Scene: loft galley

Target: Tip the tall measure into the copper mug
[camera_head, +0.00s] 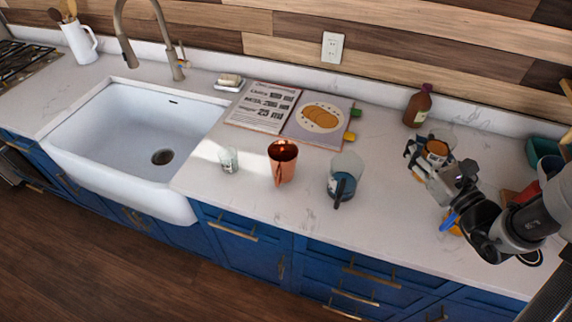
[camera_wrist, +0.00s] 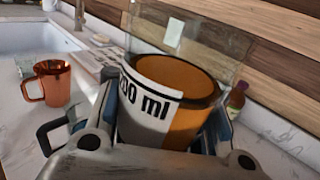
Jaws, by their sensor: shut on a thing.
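The copper mug (camera_head: 283,162) stands upright on the counter, right of a small clear glass; it also shows at the left in the wrist view (camera_wrist: 55,82). My gripper (camera_head: 428,160) is at the right, well apart from the mug. It is shut on the measure (camera_head: 437,148), which has an amber inside and a white label reading "00 ml" after a cut-off digit in the wrist view (camera_wrist: 150,100). The measure looks roughly upright. A clear glass wall shows behind its rim; I cannot tell whether it belongs to the measure. Its base is hidden by my gripper.
A clear jug with blue contents (camera_head: 343,178) stands between the mug and my gripper. The small glass (camera_head: 228,160) is left of the mug. An open book (camera_head: 290,115) lies behind, with a brown bottle (camera_head: 418,106) at the back right. The sink (camera_head: 140,140) is left.

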